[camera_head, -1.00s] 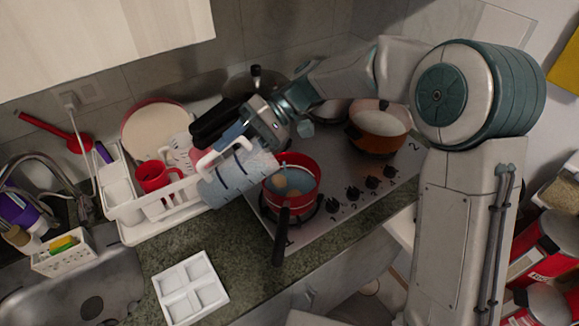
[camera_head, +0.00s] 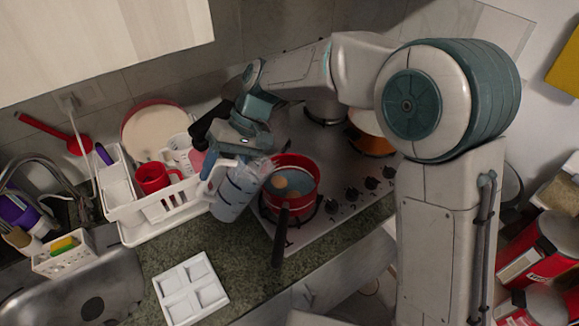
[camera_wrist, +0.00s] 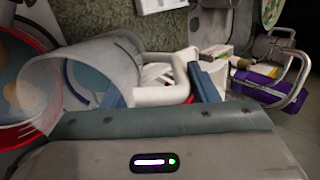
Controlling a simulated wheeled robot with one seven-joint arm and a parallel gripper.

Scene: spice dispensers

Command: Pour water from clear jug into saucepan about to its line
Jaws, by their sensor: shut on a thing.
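The clear jug (camera_head: 238,190), with a white handle and dark marks, leans to the right. Its mouth is near the left rim of the red saucepan (camera_head: 312,178). Bluish water shows inside the jug. My gripper (camera_head: 222,158) is shut on the jug's handle, and in the wrist view its blue fingers (camera_wrist: 163,92) flank the white handle. The jug also shows there (camera_wrist: 100,62), beside the saucepan (camera_wrist: 40,120) at the left edge. The saucepan stands on the stove, holding bluish water and a brownish round thing. I cannot make out its line, or any falling stream.
A white dish rack (camera_head: 160,215) with a red mug (camera_head: 153,178) stands close left of the jug. An orange pot (camera_head: 370,143) is behind right on the stove. A white divided tray (camera_head: 190,288) lies on the counter in front. The sink is at left.

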